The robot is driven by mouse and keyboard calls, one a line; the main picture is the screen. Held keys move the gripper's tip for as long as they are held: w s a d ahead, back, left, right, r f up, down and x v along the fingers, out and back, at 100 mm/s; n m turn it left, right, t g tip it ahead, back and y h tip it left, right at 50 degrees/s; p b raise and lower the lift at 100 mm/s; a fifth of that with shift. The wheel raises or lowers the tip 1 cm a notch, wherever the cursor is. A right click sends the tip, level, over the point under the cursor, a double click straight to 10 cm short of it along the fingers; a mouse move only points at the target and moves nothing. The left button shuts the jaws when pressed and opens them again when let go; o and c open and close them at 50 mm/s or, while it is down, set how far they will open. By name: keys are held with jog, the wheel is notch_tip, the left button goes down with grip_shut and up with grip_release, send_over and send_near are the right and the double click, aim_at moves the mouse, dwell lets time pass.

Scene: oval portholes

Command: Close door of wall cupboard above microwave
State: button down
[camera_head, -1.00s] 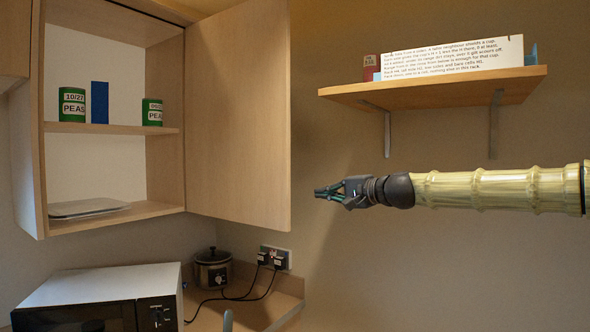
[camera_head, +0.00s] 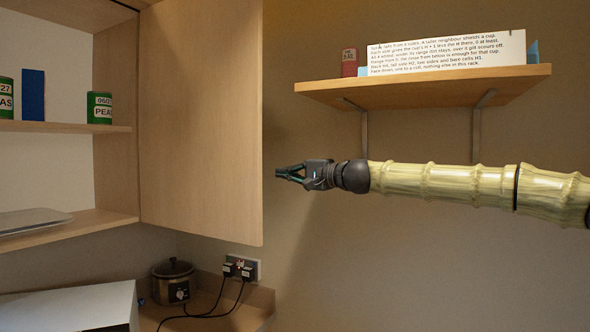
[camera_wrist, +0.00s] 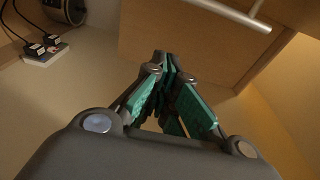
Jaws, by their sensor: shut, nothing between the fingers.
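The wall cupboard (camera_head: 63,127) stands open at the left of the head view. Its wooden door (camera_head: 200,120) is swung wide out to the right of the shelves. The microwave (camera_head: 75,308) shows only in part, below the cupboard. My gripper (camera_head: 279,172) is just right of the door's free edge in the picture, with its fingers pointing left; whether it touches is not clear. In the wrist view the door (camera_wrist: 170,40) lies beyond the closed fingers (camera_wrist: 162,62), with a metal bar handle (camera_wrist: 225,13) at the top. The fingers hold nothing.
Green tins (camera_head: 100,107) and a blue box (camera_head: 33,95) stand on the cupboard shelf. A slow cooker (camera_head: 174,283) and plugged-in sockets (camera_head: 241,267) are below the door. A wall shelf (camera_head: 420,88) with a text board (camera_head: 445,52) hangs above my arm.

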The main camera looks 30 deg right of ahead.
jog(key=a+p, duration=0.2)
jog(key=a, duration=0.1)
jog(key=w+a+r+p, duration=0.1)
jog(key=a, duration=0.1)
jog(key=shift+a+p, duration=0.25)
jog(key=shift+p, duration=0.1)
dwell(0.6)
jog(key=shift+s+a+f, duration=0.1)
jog(key=shift+f, duration=0.05)
